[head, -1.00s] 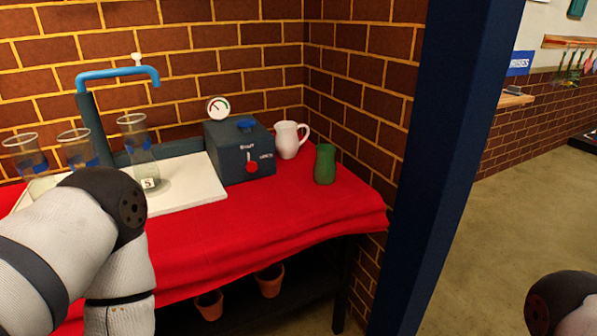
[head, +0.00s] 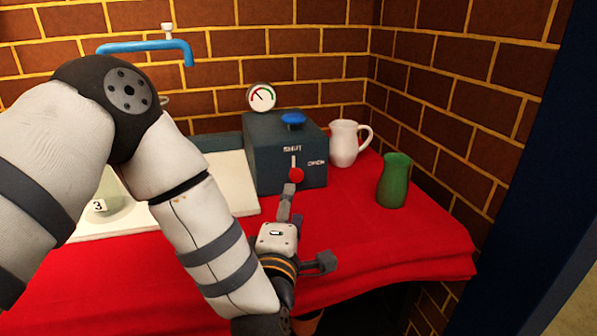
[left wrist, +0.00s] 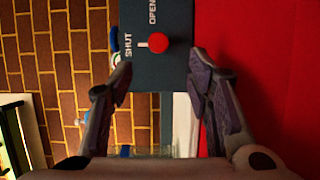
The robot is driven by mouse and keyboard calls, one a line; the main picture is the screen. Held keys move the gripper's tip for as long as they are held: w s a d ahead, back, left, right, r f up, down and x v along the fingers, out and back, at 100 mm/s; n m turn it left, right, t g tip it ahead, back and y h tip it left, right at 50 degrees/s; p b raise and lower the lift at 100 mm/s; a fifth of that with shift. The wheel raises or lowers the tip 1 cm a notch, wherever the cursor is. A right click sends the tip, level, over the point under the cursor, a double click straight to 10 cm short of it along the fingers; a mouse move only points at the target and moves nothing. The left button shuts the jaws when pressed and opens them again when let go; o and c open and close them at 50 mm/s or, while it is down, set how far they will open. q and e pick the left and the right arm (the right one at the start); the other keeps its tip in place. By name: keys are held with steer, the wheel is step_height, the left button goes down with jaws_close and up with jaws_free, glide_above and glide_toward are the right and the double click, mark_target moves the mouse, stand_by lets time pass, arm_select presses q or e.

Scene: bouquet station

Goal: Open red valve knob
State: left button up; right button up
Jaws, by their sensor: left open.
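The red valve knob (head: 296,175) is on the front of a dark grey box (head: 262,165), with a white lever mark pointing up at the word SHUT; OPEN is printed to the right. In the left wrist view the knob (left wrist: 158,43) lies ahead, between the lines of the two fingers. My left gripper (head: 305,225) is open and in front of the box, just below the knob. Its fingers (left wrist: 160,85) look apart from the knob, with nothing between them. My right gripper is not in view.
A blue knob (head: 293,120) and a gauge (head: 262,97) sit at the box top. A white pitcher (head: 343,145) and a green vase (head: 393,182) stand to the right on the red cloth (head: 350,235). A white board (head: 235,180) and blue tap (head: 150,46) are left.

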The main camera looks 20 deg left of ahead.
mark_target(296, 177)
arm_select(q)
steer(key=x, duration=1)
steer(key=shift+w+r+b, duration=0.1)
steer(key=shift+w+b, duration=0.1)
steer(key=shift+b, duration=0.15)
steer(key=shift+c, duration=0.3)
jaws_close()
